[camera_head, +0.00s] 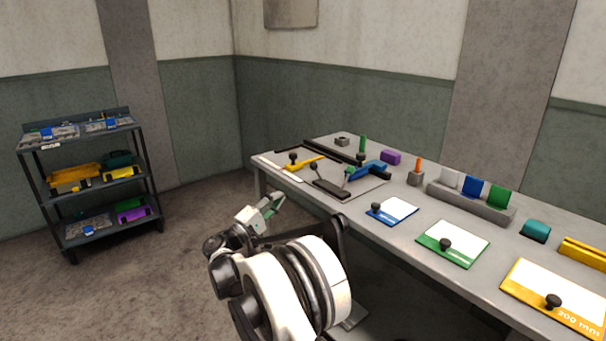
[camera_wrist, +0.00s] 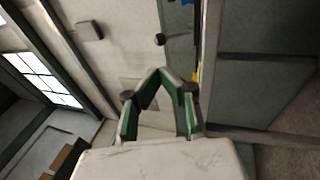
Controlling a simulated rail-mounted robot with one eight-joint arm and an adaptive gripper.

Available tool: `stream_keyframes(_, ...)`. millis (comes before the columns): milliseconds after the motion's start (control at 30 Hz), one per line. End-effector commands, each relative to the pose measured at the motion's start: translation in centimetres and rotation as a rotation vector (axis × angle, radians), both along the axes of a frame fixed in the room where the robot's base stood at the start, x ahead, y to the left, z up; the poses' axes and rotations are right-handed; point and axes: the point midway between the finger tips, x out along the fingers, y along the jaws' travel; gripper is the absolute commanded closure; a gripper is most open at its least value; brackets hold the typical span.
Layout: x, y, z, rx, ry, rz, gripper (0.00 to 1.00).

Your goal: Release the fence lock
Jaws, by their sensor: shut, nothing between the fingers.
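A fixture plate (camera_head: 352,192) lies at the far left end of the bench, with a long dark fence bar (camera_head: 322,152) along its back. On it are a yellow lever (camera_head: 305,163), a blue clamp-like piece (camera_head: 368,171), a dark block (camera_head: 331,190) and black knobs. I cannot tell which part is the fence lock. My gripper (camera_head: 271,202) is in the air left of the bench's near edge, apart from the fixture. In the wrist view its green-sided fingers (camera_wrist: 161,73) meet at the tips, shut and empty.
The bench (camera_head: 405,220) carries blue, green and yellow framed cards with black knobs, a grey rack (camera_head: 470,202) of coloured blocks, a teal block (camera_head: 536,231) and an orange peg (camera_head: 418,165). A dark shelf cart (camera_head: 152,195) stands at left. The floor between is clear.

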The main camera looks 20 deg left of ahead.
Motion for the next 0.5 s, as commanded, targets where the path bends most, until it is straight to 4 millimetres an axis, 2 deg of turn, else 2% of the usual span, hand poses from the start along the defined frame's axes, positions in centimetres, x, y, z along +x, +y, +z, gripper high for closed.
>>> stream_keyframes(300,0.2,-0.1,0.1,0.001,0.001,-0.001,1.00)
stream_keyframes(500,2.1,-0.9,0.6,0.000,0.001,-0.002,1.00)
